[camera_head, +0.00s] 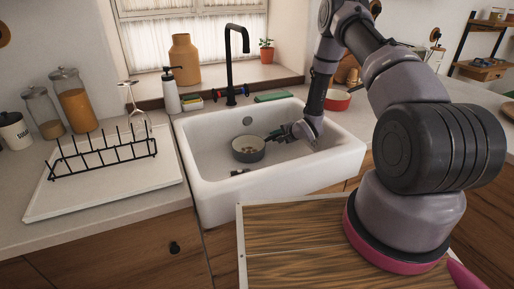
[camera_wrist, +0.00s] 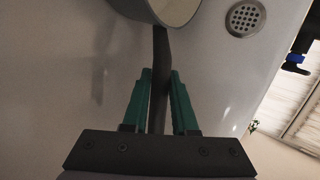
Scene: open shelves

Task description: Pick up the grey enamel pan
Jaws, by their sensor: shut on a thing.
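The grey enamel pan (camera_head: 248,150) is inside the white sink, with a dark outside and a paler inside; some small brownish bits show in it. In the wrist view the pan (camera_wrist: 158,10) is cut off by the top edge, and its dark straight handle (camera_wrist: 161,60) runs down between my fingers. My gripper (camera_head: 278,135) reaches down into the sink at the pan's right. In the wrist view my gripper's green fingers (camera_wrist: 160,85) are shut on the handle from both sides. Whether the pan touches the sink floor I cannot tell.
The white sink (camera_head: 205,205) has walls close around my gripper. A black faucet (camera_head: 230,65) rises behind it. A drain (camera_wrist: 246,18) shows near the pan.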

